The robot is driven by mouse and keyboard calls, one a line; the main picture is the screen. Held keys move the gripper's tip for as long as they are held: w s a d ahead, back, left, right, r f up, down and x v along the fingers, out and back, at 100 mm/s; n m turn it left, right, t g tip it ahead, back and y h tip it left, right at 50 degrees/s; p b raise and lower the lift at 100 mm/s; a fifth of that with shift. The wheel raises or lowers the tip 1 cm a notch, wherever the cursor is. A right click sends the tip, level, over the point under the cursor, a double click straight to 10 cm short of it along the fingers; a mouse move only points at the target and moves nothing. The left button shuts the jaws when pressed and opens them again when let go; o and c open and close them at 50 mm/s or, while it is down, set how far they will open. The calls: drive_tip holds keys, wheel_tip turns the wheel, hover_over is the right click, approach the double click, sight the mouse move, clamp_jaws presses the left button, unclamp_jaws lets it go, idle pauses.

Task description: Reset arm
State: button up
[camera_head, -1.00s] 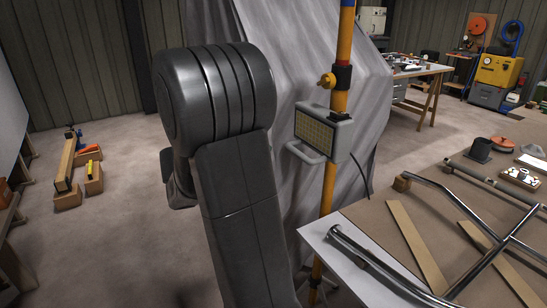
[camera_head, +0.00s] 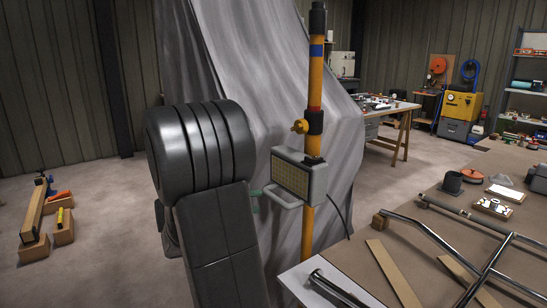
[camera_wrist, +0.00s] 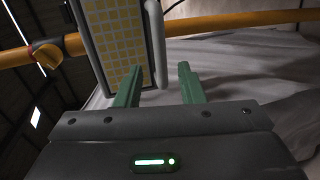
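My arm stands folded in the head view, its dark links in front of the draped cover. A work lamp (camera_head: 298,176) with a yellow grid face and grey handle hangs on a yellow pole (camera_head: 315,85). In the wrist view the lamp (camera_wrist: 118,40) is close beyond the left finger; I cannot tell whether they touch.
A grey draped cover (camera_head: 215,50) stands behind the pole. A table (camera_head: 420,200) with metal tubes (camera_head: 440,240) and wooden strips is at right. Timber blocks (camera_head: 35,215) lie on the floor at left. The floor between is clear.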

sight(274, 199)
drive_tip(key=x, duration=0.8)
drive_tip(key=shift+d, duration=0.15)
drive_tip(key=shift+f, duration=0.1)
